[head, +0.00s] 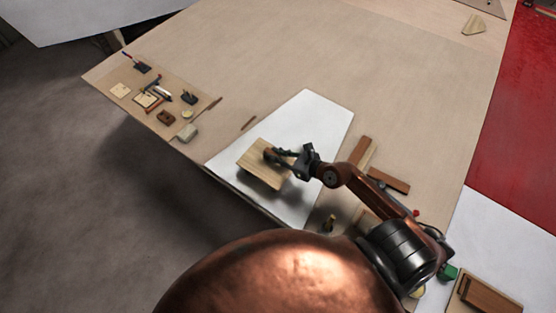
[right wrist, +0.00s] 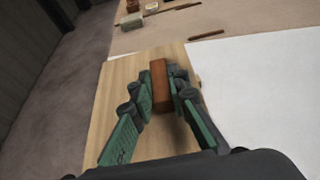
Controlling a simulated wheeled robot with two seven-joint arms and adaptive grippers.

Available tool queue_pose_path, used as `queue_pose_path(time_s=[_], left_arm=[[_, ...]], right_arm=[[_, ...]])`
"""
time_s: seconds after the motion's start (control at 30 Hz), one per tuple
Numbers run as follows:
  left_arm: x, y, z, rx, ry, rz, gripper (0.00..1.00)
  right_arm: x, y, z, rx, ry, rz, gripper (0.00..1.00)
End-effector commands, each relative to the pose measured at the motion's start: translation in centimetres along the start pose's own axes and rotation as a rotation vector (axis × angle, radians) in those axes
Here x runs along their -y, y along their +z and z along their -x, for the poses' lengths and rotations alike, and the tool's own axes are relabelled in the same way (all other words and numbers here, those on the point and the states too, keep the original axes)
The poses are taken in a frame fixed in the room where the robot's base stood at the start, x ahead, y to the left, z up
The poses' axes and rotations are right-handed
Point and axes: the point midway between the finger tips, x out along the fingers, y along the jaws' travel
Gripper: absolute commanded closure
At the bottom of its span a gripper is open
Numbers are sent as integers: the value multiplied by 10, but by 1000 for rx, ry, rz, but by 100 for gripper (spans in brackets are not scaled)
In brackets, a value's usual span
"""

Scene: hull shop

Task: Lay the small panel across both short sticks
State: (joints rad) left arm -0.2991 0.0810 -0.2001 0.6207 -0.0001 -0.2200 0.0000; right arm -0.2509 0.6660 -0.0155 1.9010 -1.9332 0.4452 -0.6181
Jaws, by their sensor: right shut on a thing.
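The small panel (head: 258,172), a pale wooden board with a reddish-brown block as a grip on top, is over the left end of a white sheet. My right gripper (head: 272,157) is shut on that block. The right wrist view shows the block (right wrist: 160,85) between the green-padded fingers and the pale board (right wrist: 118,90) beneath. A shadow on the sheet suggests the panel is raised. Two short reddish-brown bars (head: 359,150) (head: 389,180) and a paler strip (head: 367,158) lie right of the sheet; I cannot tell whether these are the short sticks. My left gripper is not in view.
The white sheet (head: 315,120) lies on the large tan table (head: 300,60), bare toward the back. Small tools and blocks (head: 165,117) crowd the table's left corner. A thin brown stick (head: 248,123) lies beside the sheet. The table's front edge is close to the panel.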

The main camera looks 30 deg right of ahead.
Motion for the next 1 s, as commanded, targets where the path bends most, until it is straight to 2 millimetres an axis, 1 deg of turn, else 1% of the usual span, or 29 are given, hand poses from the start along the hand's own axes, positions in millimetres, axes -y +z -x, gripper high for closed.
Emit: queue_pose_path(time_s=[0.03, 0.17, 0.27, 0.3, 0.4, 0.47, 0.77, 0.97, 1.0], left_arm=[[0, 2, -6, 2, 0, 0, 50], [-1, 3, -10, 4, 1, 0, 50], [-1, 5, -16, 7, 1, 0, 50], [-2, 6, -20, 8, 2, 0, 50], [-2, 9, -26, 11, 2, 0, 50], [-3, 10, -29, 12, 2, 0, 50], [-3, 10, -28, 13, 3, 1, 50], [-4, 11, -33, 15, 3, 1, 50], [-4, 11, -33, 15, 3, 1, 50]], right_arm=[[5, -7, -4, 0, -1, -1, 100], [10, -11, -5, 2, 1, -1, 100], [17, -21, -9, 0, 0, -1, 100], [19, -27, -11, -1, 0, -2, 100], [18, -40, -17, 0, 0, -4, 100], [18, -45, -19, 2, 0, -3, 100], [18, -46, -20, 3, 1, 0, 100], [18, -52, -22, 2, 1, 0, 100], [17, -52, -22, 0, 1, 0, 83]])
